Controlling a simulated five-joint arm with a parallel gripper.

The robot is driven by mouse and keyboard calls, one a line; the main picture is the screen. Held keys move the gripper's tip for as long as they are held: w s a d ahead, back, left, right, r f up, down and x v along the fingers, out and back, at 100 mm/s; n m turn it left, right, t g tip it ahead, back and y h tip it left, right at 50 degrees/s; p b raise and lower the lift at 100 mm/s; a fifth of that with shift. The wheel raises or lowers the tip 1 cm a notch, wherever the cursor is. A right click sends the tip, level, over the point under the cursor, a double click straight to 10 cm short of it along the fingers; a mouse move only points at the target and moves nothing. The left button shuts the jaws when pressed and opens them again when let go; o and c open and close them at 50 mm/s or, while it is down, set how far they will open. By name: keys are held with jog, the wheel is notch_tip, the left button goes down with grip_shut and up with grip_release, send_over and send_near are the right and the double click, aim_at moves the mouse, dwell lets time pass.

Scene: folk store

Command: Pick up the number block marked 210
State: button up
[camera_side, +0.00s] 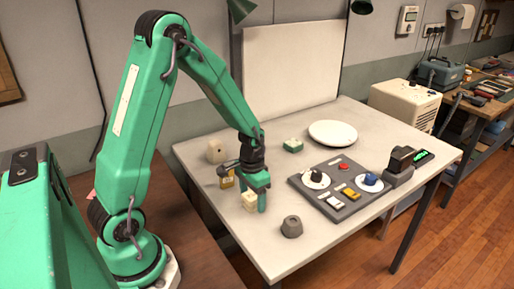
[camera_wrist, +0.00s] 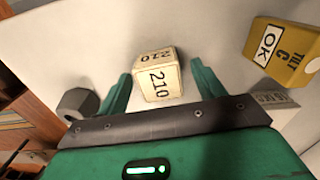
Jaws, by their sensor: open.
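The cream number block marked 210 (camera_wrist: 158,80) sits on the pale table, with the number on two of its faces in the wrist view. It also shows in the side view (camera_side: 249,200), just by the fingers. My gripper (camera_side: 255,199) points down at the table's near left part. In the wrist view my gripper (camera_wrist: 160,90) is open, with one green finger on each side of the block. Gaps show between the block and both fingers, and the jaws hold nothing.
A yellow block marked OK and TILT (camera_wrist: 283,52) stands right of the fingers in the wrist view. A grey hexagonal piece (camera_side: 292,227) lies near the front edge.

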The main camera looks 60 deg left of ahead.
jog(key=shift+f, duration=0.45)
jog(key=c, duration=1.1)
